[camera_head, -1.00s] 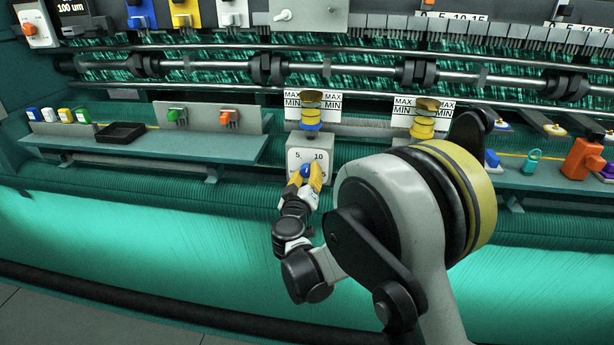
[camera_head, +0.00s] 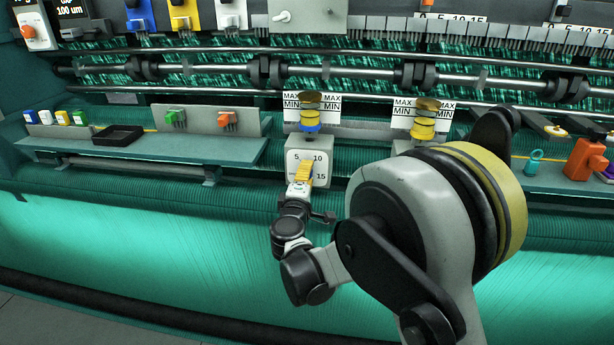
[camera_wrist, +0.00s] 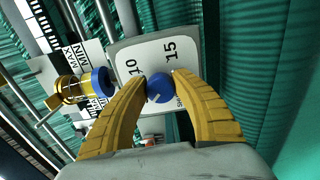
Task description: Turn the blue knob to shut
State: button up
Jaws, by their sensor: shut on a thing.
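The blue knob (camera_wrist: 159,88) sits on a white dial plate (camera_wrist: 165,55) marked 5, 10 and 15, with a partly hidden word beginning "Sh" by my right finger. My gripper (camera_wrist: 160,86) has its two yellow fingers shut on the knob, one on each side. A pale line shows on the knob's face. In the head view my gripper (camera_head: 304,172) is at the dial plate (camera_head: 322,158) and hides the knob.
Above the dial is a yellow and blue tension post (camera_head: 310,112) with MAX and MIN labels. A shelf (camera_head: 150,148) at left carries a black tray (camera_head: 118,135). An orange device (camera_head: 585,158) stands at right.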

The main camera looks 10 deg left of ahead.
jog(key=n, duration=0.7)
jog(key=shift+r+b, duration=0.15)
jog(key=shift+b, duration=0.25)
jog(key=n, duration=0.4)
jog(key=shift+a, duration=0.1)
jog(key=shift+r+n, duration=0.1)
jog(key=shift+n, duration=2)
jog(key=o, duration=1.2)
jog(key=s, duration=1.2)
jog(key=shift+a, duration=0.25)
